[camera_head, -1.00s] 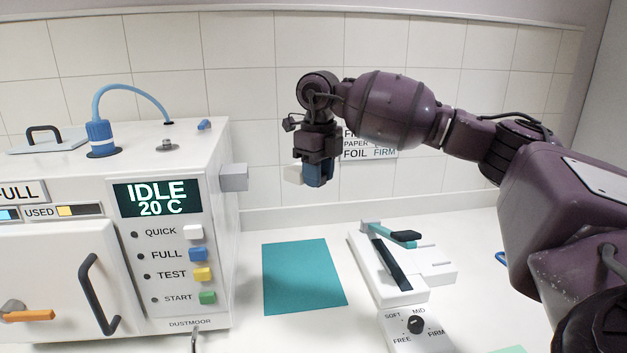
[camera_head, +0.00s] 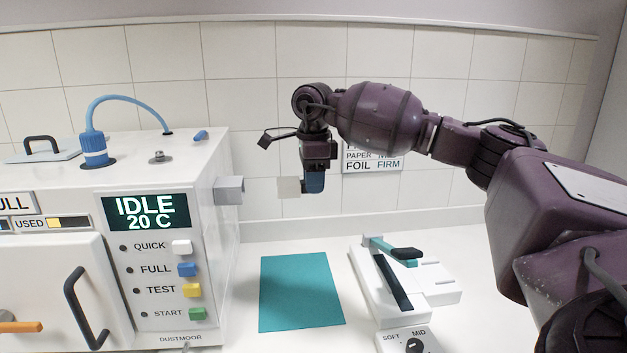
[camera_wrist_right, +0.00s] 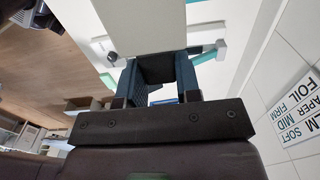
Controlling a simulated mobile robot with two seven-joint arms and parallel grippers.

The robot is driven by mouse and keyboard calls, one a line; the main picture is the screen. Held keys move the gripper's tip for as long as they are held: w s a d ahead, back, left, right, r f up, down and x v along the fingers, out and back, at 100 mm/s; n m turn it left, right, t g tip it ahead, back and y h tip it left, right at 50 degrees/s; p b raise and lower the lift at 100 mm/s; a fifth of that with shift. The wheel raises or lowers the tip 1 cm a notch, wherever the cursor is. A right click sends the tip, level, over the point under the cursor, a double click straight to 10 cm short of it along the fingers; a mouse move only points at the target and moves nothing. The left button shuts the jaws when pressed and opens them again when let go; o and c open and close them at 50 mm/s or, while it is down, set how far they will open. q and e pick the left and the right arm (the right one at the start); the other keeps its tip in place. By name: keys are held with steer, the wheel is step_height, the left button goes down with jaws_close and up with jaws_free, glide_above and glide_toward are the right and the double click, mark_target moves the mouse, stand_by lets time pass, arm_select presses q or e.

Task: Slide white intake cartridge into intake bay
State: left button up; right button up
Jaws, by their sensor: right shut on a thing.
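The white intake cartridge (camera_head: 289,187) is a small pale block in my right gripper (camera_head: 313,182), raised above the counter near the tiled wall. In the right wrist view, my right gripper's blue-padded fingers (camera_wrist_right: 160,80) are shut on it, and its pale grey face (camera_wrist_right: 140,25) extends away from them. The grey box-like bay (camera_head: 229,190) projects from the right side of the white machine. It appears open toward the camera side. The cartridge is to its right at a similar picture height, with a visible gap between them. My left gripper is not in view.
The white machine (camera_head: 215,265) reads IDLE 20 C and has several coloured buttons. A teal mat (camera_head: 300,290) lies on the counter below the gripper. A white lever device (camera_head: 435,290) stands to the right, with a dial box (camera_head: 390,343) before it.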

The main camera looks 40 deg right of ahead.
mark_target(283, 181)
steer(key=shift+w+a+p, duration=0.15)
steer(key=shift+w+a, duration=0.35)
steer(key=shift+a, duration=0.3)
steer(key=shift+w+a+p, duration=0.2)
steer(key=shift+w+a, duration=0.3)
steer(key=shift+a, duration=0.35)
steer(key=shift+w+a+p, duration=0.15)
steer(key=shift+w+a, duration=0.35)
steer(key=shift+a, duration=0.3)
stand_by(0.3)
steer(key=shift+p, duration=0.35)
stand_by(0.5)
steer(key=shift+w+a, duration=0.2)
steer(key=shift+a, duration=0.1)
